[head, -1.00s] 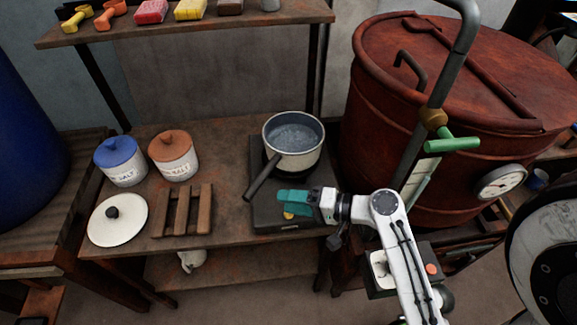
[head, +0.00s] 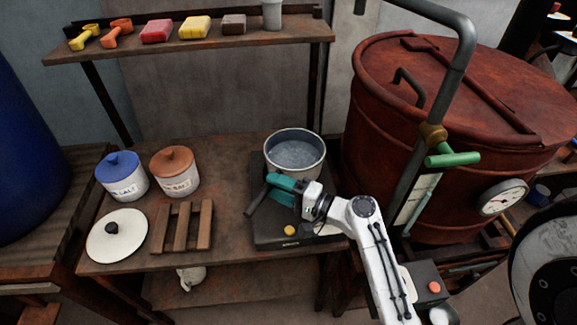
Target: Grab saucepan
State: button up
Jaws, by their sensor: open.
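My gripper (head: 268,188), with teal fingers, is open and reaches in from the right at the handle, just below the pot. The fingers hide part of the handle. I cannot tell whether they touch it.
A white lid (head: 117,236), a wooden trivet (head: 182,227), a blue-lidded jar (head: 123,177) and a brown-lidded jar (head: 175,172) stand left on the bench. A large rusty vat (head: 390,130) with a pipe (head: 440,105) closes off the right. A shelf (head: 200,50) hangs behind.

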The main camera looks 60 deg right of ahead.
jog(key=shift+w, duration=1.2)
jog(key=shift+c, duration=0.5)
grip_shut()
jog(key=shift+r, duration=0.15)
